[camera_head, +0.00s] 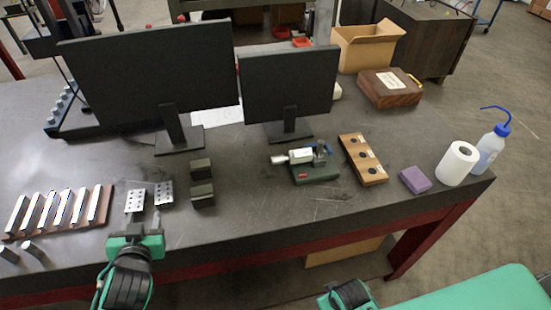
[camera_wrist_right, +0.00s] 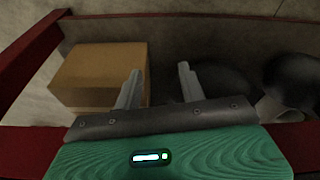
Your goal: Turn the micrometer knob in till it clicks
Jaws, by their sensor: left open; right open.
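The micrometer (camera_head: 301,156) lies across a small dark green base (camera_head: 316,174) on the table, right of the middle. Its knob end (camera_head: 279,159) points left, and a blue part shows at its right end. My left gripper (camera_head: 142,225) is open at the table's front edge, well left of the micrometer, just in front of two metal blocks with holes (camera_head: 135,201); I cannot tell whether it touches them. My right gripper (camera_wrist_right: 158,85) is open and empty in the right wrist view, with the micrometer out of that view. In the head view, only part of my right wrist shows at the bottom.
Two monitors (camera_head: 155,77) stand behind the micrometer. A wooden block with dark round spots (camera_head: 352,142), a purple sponge (camera_head: 415,180), a paper roll (camera_head: 457,163) and a wash bottle (camera_head: 490,150) stand right of it. Dark blocks (camera_head: 202,193) lie to its left. The table front before it is clear.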

